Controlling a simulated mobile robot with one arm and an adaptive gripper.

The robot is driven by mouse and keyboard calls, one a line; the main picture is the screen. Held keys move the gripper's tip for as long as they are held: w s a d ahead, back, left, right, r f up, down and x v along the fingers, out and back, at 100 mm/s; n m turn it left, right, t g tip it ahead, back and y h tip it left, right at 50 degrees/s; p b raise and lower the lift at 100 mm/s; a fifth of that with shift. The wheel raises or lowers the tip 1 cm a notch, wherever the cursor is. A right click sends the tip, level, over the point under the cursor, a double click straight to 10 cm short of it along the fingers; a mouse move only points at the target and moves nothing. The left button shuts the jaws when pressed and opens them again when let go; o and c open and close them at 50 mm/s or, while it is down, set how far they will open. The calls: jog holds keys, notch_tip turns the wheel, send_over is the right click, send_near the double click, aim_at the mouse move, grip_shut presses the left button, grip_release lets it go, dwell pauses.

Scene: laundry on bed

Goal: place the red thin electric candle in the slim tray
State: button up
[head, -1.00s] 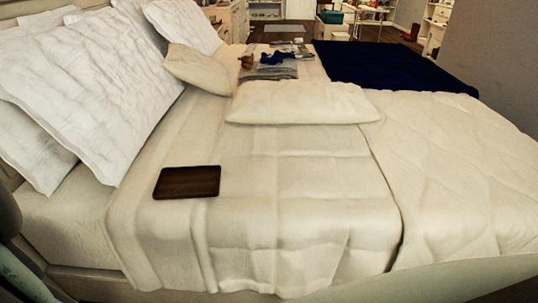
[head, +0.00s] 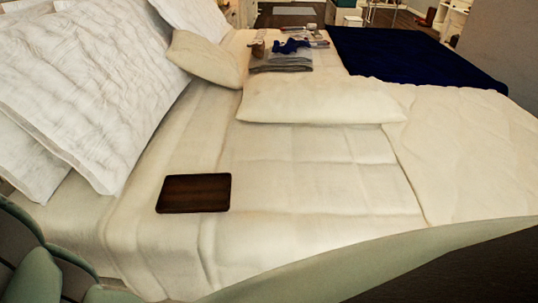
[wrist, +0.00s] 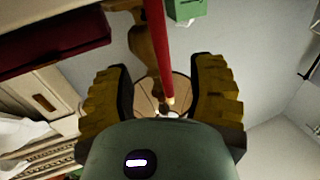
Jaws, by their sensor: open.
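A flat, dark brown rectangular tray (head: 193,194) lies on the near part of the bed in the head view, and its top looks bare. In the wrist view a thin red stick (wrist: 157,45), which looks like the red candle, runs down from the top edge to a pale tip. It appears in the gap between the fingers of my gripper (wrist: 160,88). The two yellow-black fingers are spread, with visible space on both sides of the stick. Whether the stick is between the fingers or beyond them is unclear. Neither gripper nor candle shows in the head view.
White pillows (head: 85,90) lean on the left, and a flat cream pillow (head: 315,101) lies beyond the tray. Folded grey cloth (head: 280,62) and a dark blue blanket (head: 415,58) lie farther back. The sheet around the tray is clear. A round wooden surface (wrist: 180,88) shows in the wrist view.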

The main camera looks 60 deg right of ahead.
jog(key=shift+b+x, duration=1.05)
jog(key=shift+x, duration=2.55)
jog(key=shift+r, duration=0.1)
jog(key=shift+o, duration=0.2)
jog(key=shift+s, duration=0.1)
grip_shut()
